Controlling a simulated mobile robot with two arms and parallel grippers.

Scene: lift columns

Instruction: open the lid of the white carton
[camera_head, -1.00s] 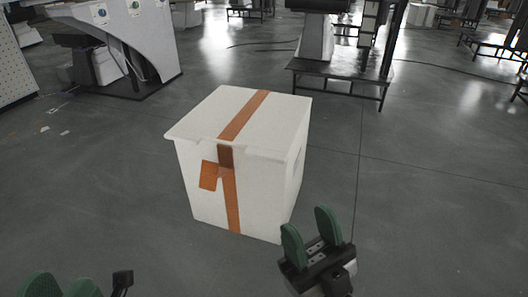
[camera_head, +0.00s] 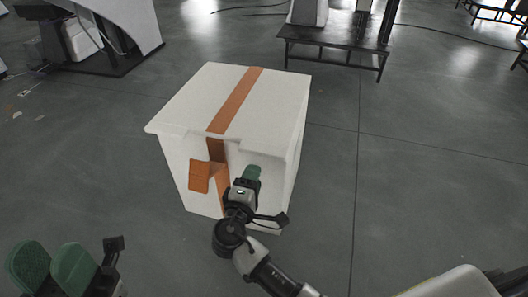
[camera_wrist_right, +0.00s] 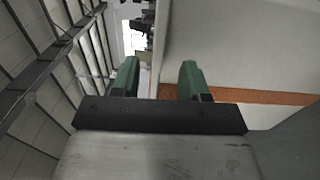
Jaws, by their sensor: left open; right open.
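The white carton (camera_head: 262,108) stands on the floor with its lid (camera_head: 190,100) down. An orange strap (camera_head: 236,100) runs over the top and down the front, with a loose orange flap (camera_head: 199,176) hanging at the front. My right gripper (camera_head: 252,174) is in front of the carton's front face, right of the strap, below the lid's edge. In the right wrist view its green fingers (camera_wrist_right: 154,78) are apart with nothing between them, beside the carton's white wall (camera_wrist_right: 240,50) and strap (camera_wrist_right: 265,96). My left gripper (camera_head: 52,268) is open and empty at the lower left, away from the carton.
Grey floor (camera_head: 400,200) is clear around the carton. A dark low table (camera_head: 335,50) stands behind it to the right, and a white machine (camera_head: 110,30) stands at the far left.

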